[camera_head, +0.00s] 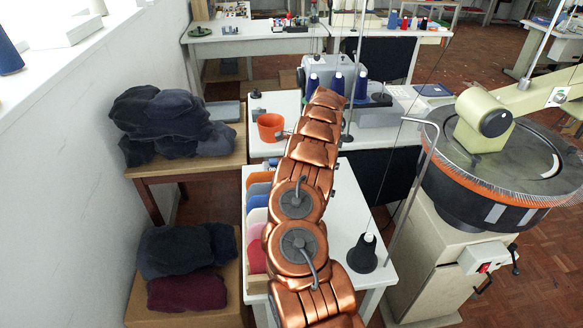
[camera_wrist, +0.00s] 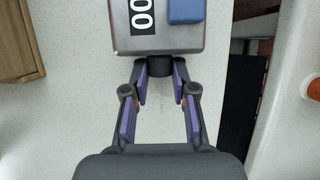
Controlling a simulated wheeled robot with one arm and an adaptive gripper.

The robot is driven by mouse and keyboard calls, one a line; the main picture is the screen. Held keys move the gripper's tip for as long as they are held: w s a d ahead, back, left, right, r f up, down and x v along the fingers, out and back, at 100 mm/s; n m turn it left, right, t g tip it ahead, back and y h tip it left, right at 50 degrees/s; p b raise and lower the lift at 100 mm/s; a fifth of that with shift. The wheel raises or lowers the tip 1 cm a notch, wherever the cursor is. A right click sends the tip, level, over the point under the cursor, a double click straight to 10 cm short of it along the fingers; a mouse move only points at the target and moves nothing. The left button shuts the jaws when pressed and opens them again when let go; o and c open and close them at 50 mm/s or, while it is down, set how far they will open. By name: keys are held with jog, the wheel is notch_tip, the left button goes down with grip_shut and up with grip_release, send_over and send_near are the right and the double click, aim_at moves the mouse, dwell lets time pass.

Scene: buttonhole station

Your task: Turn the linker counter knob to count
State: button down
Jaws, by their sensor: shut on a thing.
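The counter (camera_wrist: 160,35) is a grey metal box at the top of the wrist view. It carries a black display with white zeros, turned sideways, and a blue block (camera_wrist: 186,11). A short dark knob (camera_wrist: 160,67) sticks out of the box's near side. My gripper (camera_wrist: 161,77) has its purple-padded fingers on either side of this knob, shut on it at the fingertips. Marks on the knob are too small to read. In the head view my copper arm reaches away over the white tables, and I cannot make out the gripper or the knob there.
A white table (camera_head: 346,200) lies under my arm, with a dark cone of thread (camera_head: 362,254) on it. An orange cup (camera_head: 270,127) stands left of the arm. The round linking machine (camera_head: 500,170) is at right. Dark folded cloth (camera_head: 165,118) lies at left.

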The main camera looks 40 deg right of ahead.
jog(key=shift+a+t+h+b, duration=0.1)
jog(key=shift+t+h+b, duration=0.3)
jog(key=shift+t+b, duration=0.3)
jog(key=shift+s+a+n+t+h+b, duration=0.15)
jog(key=shift+n+t+h+b, duration=0.15)
jog(key=shift+t+h+b, duration=0.25)
jog(key=shift+s+a+f+n+t+h+b, duration=0.15)
jog(key=shift+t+h+b, duration=0.3)
jog(key=shift+t+b, duration=0.35)
jog(key=shift+s+d+f+n+t+h+b, duration=0.15)
jog(key=shift+t+h+b, duration=0.35)
jog(key=shift+b, duration=0.5)
jog(key=shift+r+t+b, duration=0.2)
jog(key=shift+t+b, duration=0.15)
jog(key=shift+b, duration=0.1)
jog(key=c, duration=0.9)
grip_release()
jog(key=shift+c, duration=0.2)
